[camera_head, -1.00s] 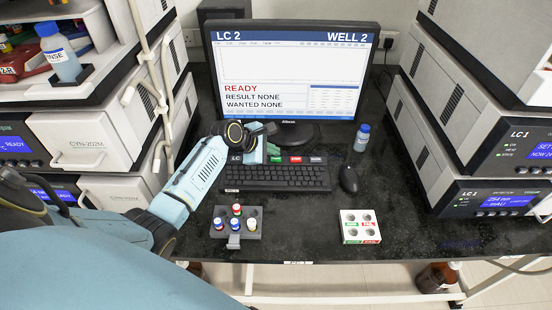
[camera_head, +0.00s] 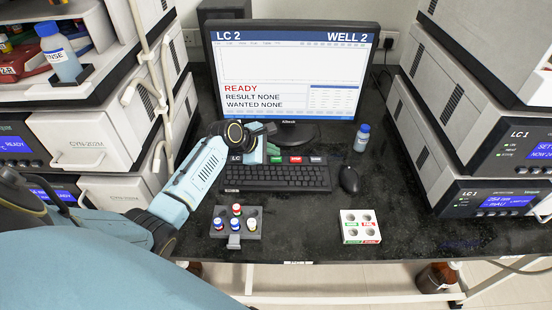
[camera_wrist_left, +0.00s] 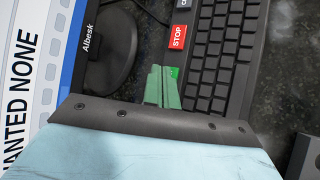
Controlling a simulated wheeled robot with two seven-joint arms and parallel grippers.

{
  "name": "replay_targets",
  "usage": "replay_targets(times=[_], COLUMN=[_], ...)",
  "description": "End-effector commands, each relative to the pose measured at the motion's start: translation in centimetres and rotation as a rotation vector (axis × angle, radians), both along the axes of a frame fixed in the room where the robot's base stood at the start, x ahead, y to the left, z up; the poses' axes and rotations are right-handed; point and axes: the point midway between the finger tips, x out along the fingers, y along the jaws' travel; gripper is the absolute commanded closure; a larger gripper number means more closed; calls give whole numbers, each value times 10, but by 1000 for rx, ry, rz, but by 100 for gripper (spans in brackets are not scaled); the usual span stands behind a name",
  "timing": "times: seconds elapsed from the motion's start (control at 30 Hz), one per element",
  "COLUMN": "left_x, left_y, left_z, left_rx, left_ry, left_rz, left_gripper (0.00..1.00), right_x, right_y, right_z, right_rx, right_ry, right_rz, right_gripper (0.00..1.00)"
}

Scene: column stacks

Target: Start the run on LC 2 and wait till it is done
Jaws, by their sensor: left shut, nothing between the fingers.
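The monitor (camera_head: 292,70) reads LC 2, WELL 2, READY, RESULT NONE and WANTED NONE. The keyboard (camera_head: 275,177) lies in front of it, with a row of coloured keys along its back edge. The red STOP key (camera_head: 295,160) also shows in the left wrist view (camera_wrist_left: 178,36). My left gripper (camera_head: 272,150) is over the back left of the keyboard. Its green fingers (camera_wrist_left: 162,88) are shut and empty at the green key (camera_wrist_left: 174,72), partly covering it. I cannot tell whether they touch it. My right gripper is out of view.
A dark vial rack (camera_head: 252,212) with several capped vials stands front left of the keyboard. A white four-hole block (camera_head: 347,234) stands front right. The mouse (camera_head: 349,179) and a blue-capped bottle (camera_head: 361,142) are to the right. Instrument stacks flank both sides.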

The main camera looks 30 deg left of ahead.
Motion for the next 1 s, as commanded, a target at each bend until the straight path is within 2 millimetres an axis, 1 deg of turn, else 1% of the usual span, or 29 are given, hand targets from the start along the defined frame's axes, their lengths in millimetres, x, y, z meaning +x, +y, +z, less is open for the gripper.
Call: replay_targets(times=[0.33,1.0], left_x=[0,0], left_y=[0,0], left_z=[-8,-12], left_rx=[-1,0], left_ry=[1,0], left_rz=[1,0], left_gripper=[100,100], right_x=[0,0], right_y=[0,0], right_z=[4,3], right_rx=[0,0], right_ry=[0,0], right_rz=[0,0], right_gripper=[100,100])
